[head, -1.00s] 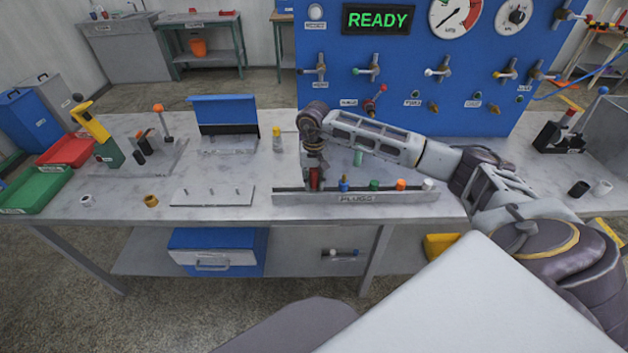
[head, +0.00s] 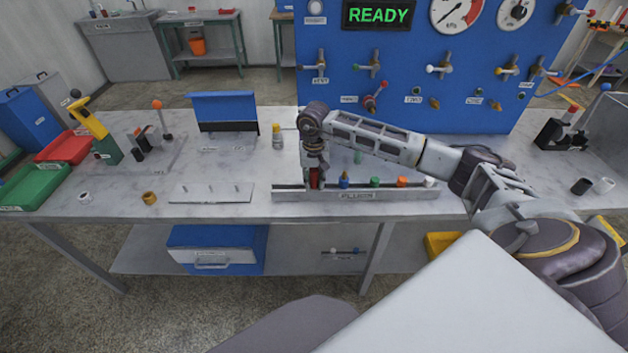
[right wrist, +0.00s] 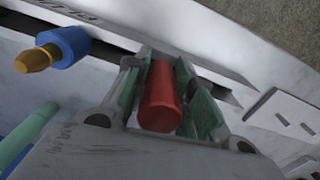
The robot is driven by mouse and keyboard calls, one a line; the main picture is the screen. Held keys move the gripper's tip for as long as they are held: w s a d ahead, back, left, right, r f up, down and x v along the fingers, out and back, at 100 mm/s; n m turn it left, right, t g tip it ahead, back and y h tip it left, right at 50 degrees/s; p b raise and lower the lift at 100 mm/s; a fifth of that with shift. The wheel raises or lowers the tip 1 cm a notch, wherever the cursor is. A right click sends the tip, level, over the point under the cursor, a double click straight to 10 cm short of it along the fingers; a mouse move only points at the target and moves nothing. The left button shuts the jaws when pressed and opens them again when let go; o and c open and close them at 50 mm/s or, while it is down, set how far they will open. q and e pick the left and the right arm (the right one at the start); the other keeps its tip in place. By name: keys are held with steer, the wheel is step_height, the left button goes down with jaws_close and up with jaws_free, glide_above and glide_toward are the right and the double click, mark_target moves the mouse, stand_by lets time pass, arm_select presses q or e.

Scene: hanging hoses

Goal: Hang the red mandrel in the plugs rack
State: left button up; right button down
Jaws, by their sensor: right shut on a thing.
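The red mandrel (right wrist: 160,100) is between the green-padded fingers of my right gripper (right wrist: 165,85) in the right wrist view. In the head view my right gripper (head: 315,178) points down at the left end of the plugs rack (head: 300,193), shut on the red mandrel (head: 314,178). The mandrel is at the rack's slot line, left of the blue plug (head: 344,180). The blue plug also shows in the right wrist view (right wrist: 70,46). Whether the mandrel is seated in the rack is hidden by the fingers. My left gripper is not in view.
Green (head: 375,183), orange (head: 402,182) and white plugs (head: 429,182) hang further right in the rack. A green cylinder (head: 358,157) stands behind the rack. The blue valve panel (head: 420,110) rises behind.

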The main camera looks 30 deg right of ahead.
steer(key=c, duration=1.1)
jaws_free()
steer(key=shift+r, duration=0.15)
step_height(320, 180, up, 12)
steer(key=shift+f, duration=0.15)
stand_by(0.4)
